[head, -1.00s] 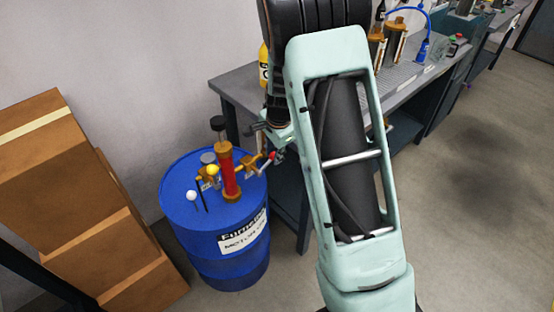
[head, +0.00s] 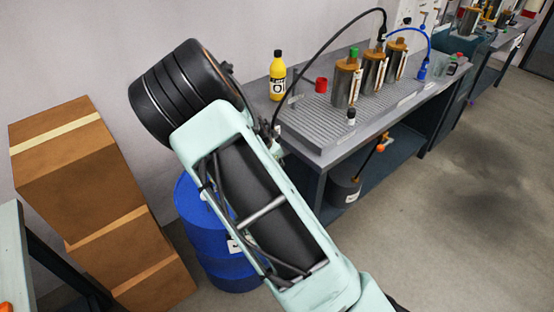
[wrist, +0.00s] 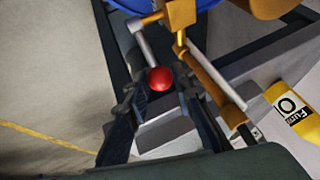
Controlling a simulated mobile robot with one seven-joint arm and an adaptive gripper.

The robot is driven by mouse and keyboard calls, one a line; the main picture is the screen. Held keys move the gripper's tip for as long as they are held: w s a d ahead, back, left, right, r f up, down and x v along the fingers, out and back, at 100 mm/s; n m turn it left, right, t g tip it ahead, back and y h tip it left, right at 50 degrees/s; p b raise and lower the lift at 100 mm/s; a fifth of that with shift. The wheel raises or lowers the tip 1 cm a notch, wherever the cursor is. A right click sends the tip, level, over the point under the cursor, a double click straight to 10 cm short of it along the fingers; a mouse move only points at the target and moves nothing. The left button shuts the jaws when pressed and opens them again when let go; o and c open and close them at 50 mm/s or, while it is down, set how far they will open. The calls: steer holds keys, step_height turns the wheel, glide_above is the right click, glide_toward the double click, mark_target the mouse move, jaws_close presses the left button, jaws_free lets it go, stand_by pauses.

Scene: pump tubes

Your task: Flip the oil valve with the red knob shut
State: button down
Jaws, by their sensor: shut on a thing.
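In the wrist view, the red knob (wrist: 160,79) is a round ball at the end of a silver lever (wrist: 144,45). The lever leads up to the brass valve fittings (wrist: 180,12) at the top of the picture. My gripper (wrist: 157,86) has its dark fingers on either side of the knob and is shut on it. In the head view, my arm hides the gripper, the valve and the top of the blue oil drum (head: 205,232). The drum's blue side also shows at the top of the wrist view (wrist: 135,5).
A workbench (head: 330,138) with several metal cylinders and a yellow bottle (head: 278,75) stands to the right. The bottle's label shows in the wrist view (wrist: 293,110). Stacked cardboard boxes (head: 70,155) stand left of the drum. Open floor (head: 450,220) lies at the right.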

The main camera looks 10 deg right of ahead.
steer(key=shift+a+r, duration=0.1)
steer(key=shift+a, duration=0.05)
stand_by(0.5)
steer(key=c, duration=1.7)
jaws_free()
steer(key=shift+o, duration=0.2)
steer(key=shift+s, duration=0.1)
steer(key=v, duration=1.2)
steer(key=shift+a, duration=0.15)
steer(key=shift+c, duration=0.5)
